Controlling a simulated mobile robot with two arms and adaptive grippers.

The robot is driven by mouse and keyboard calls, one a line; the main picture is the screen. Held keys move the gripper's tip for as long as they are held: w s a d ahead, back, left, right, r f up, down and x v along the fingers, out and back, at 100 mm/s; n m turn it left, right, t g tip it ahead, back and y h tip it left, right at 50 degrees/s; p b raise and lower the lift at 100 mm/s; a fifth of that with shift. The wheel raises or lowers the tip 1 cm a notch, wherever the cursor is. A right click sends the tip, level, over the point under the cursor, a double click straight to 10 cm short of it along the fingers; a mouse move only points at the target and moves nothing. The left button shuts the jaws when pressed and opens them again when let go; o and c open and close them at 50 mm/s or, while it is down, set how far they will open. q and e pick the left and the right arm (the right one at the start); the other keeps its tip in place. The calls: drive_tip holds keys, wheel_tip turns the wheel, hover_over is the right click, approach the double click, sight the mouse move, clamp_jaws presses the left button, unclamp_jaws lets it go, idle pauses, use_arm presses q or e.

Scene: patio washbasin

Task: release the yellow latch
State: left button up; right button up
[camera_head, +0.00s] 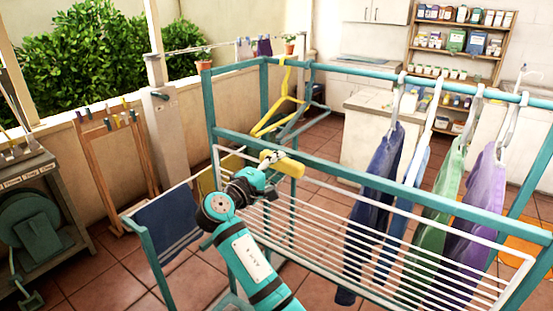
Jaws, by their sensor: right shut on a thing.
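The yellow latch (289,166) is a short yellow bar at the upper left part of the white wire shelf (300,215), beside the teal rail of the drying rack (240,140). My right gripper (270,158) reaches up from the bottom middle, and its fingers are shut on the latch's left end. The fingers hide that end and the latch's mounting. The wire shelf slopes down toward the right front. My left gripper is not in view.
Yellow and grey hangers (279,115) hang behind the latch. A blue towel (167,224) hangs on a low rail at left. A white counter (372,130) stands behind; tiled floor shows between.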

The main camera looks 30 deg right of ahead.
drive_tip(key=shift+n, duration=0.5)
drive_tip(key=o, duration=1.1)
drive_tip(key=shift+o, duration=0.2)
drive_tip(key=v, duration=0.7)
drive_tip(key=shift+a, duration=0.25)
drive_tip(key=shift+f, duration=0.15)
